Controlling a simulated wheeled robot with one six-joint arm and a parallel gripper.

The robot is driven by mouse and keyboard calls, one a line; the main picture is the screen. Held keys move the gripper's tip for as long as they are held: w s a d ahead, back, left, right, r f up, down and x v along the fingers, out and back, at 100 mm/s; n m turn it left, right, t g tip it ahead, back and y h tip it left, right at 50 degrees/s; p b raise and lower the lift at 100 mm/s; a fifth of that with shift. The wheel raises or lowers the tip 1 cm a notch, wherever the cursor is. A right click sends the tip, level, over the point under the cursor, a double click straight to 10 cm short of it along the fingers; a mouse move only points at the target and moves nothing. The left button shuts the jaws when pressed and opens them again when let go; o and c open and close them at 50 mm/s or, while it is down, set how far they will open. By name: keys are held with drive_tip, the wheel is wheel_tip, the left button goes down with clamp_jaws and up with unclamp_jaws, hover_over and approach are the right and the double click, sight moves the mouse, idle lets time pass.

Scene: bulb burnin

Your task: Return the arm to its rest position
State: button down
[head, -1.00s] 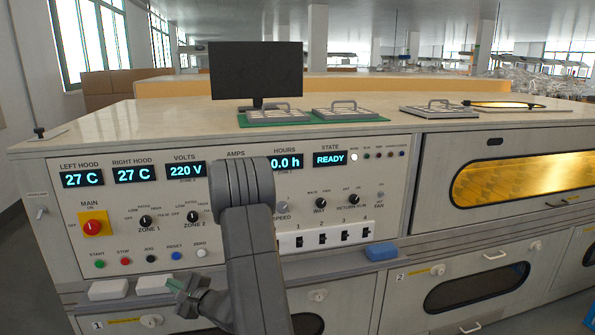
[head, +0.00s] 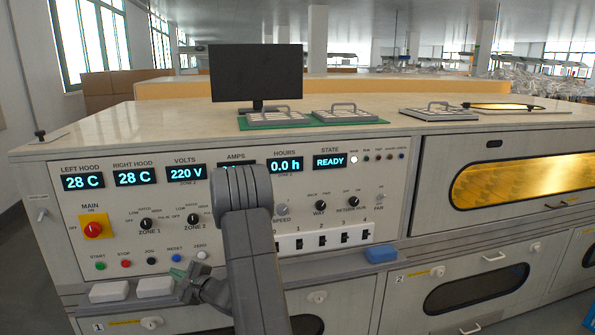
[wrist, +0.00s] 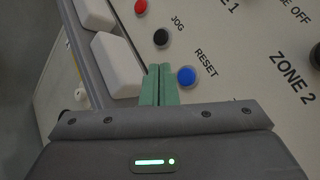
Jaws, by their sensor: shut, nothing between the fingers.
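My gripper is in front of the control panel's lower left, by the row of push buttons. In the head view the gripper (head: 178,272) shows partly, with my arm in front of the panel's middle. In the wrist view its green fingers (wrist: 159,72) are together with nothing between them. The fingertips appear beside the blue RESET button (wrist: 186,76) and below the black JOG button (wrist: 161,37); whether they touch anything cannot be told. The control panel (head: 120,235) reads 28 C on both hoods, 220 V, 0.0 h and READY.
White blocks (head: 110,291) sit on the ledge under the buttons, close to the gripper. A blue block (head: 381,253) lies further right on the ledge. A monitor (head: 256,72) and several handled trays (head: 345,112) stand on the bench top. An amber-windowed hood (head: 525,180) is at right.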

drive_tip(key=shift+w+f+b, duration=0.15)
drive_tip(key=shift+f+b, duration=0.1)
drive_tip(key=shift+b, duration=0.95)
drive_tip(key=shift+s+b, duration=0.2)
drive_tip(key=shift+b, duration=0.15)
drive_tip(key=shift+s+d+r, duration=0.15)
drive_tip(key=shift+s+r, duration=0.3)
drive_tip(key=shift+s, duration=0.05)
drive_tip(key=shift+w+a+p, duration=0.2)
drive_tip(key=shift+w+p, duration=0.45)
drive_tip(key=shift+w+f+p, duration=0.1)
drive_tip(key=shift+w+p, duration=0.1)
drive_tip(key=shift+p, duration=0.25)
drive_tip(key=shift+s+p, duration=0.3)
drive_tip(key=shift+p, duration=0.95)
drive_tip(key=shift+s+d+p, duration=0.1)
drive_tip(key=shift+s+p, duration=0.1)
drive_tip(key=shift+p, duration=0.65)
